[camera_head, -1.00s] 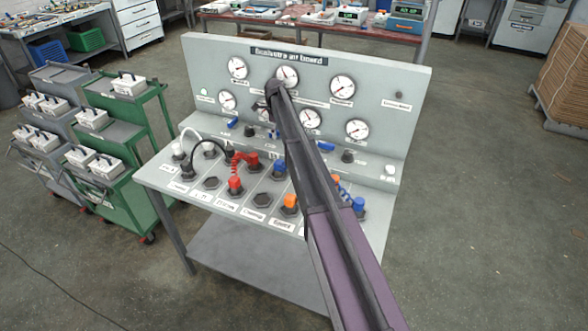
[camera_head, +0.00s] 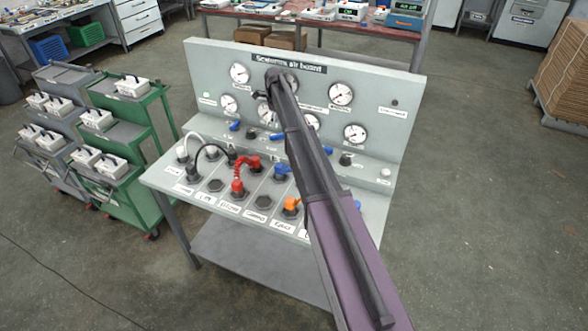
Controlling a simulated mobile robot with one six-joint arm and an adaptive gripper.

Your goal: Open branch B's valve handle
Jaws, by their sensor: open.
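A grey air board with a titled upright panel (camera_head: 365,75) stands at the middle of the view. Small blue valve handles lie in a row along the ledge below its gauges: one at the left (camera_head: 235,125), one in the middle (camera_head: 277,136) and one at the right (camera_head: 328,150). The branch labels are too small to read, so I cannot tell which handle is branch B's. My arm reaches across the board from the lower right. My gripper (camera_head: 262,95) shows small and dark in front of the upper gauges, above the handles and apart from them. It is open; its fingers are partly hidden.
The floor at the right (camera_head: 490,200) is clear.

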